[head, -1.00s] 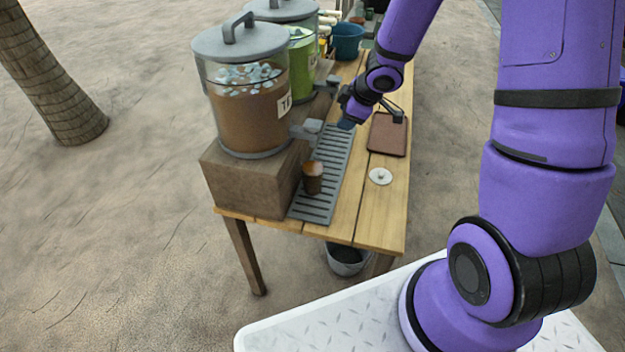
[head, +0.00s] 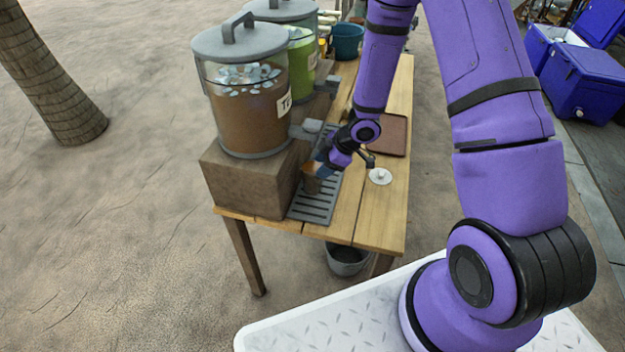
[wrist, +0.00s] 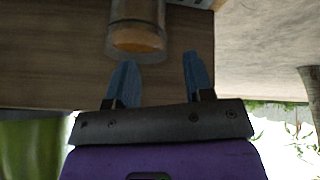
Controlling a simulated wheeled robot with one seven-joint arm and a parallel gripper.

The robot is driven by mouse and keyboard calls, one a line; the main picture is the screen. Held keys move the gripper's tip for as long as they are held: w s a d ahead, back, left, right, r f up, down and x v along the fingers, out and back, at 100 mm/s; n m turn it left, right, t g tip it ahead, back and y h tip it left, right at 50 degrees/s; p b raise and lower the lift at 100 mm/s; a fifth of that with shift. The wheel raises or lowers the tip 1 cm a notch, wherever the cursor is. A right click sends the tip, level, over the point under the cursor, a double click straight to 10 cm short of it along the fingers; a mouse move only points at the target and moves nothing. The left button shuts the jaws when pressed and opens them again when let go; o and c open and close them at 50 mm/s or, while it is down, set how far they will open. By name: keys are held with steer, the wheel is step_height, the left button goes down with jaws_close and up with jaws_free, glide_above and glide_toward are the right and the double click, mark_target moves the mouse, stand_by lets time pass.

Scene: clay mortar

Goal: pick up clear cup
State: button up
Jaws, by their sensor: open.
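The clear cup (head: 311,185) stands upright on the grey slatted drip tray (head: 318,207), below the tap of the brown drink dispenser, with amber-brown contents showing through. My gripper (head: 318,168) is at the cup's upper right in the head view and partly covers it. In the wrist view my gripper (wrist: 160,72) has its two blue fingers apart with nothing between them. The cup (wrist: 137,28) shows there just beyond the fingertips, nearer the left finger, and its far end is cut off by the frame edge.
The brown dispenser (head: 248,105) stands on a wooden block (head: 245,185) left of the tray. A green dispenser (head: 303,65) is behind it. A white lid (head: 380,176) and a brown board (head: 392,135) lie on the table's right side. The table's front right is clear.

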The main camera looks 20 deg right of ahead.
mark_target(307, 179)
steer(key=shift+x, duration=2.6)
steer(key=shift+w+a+r, duration=0.1)
jaws_close()
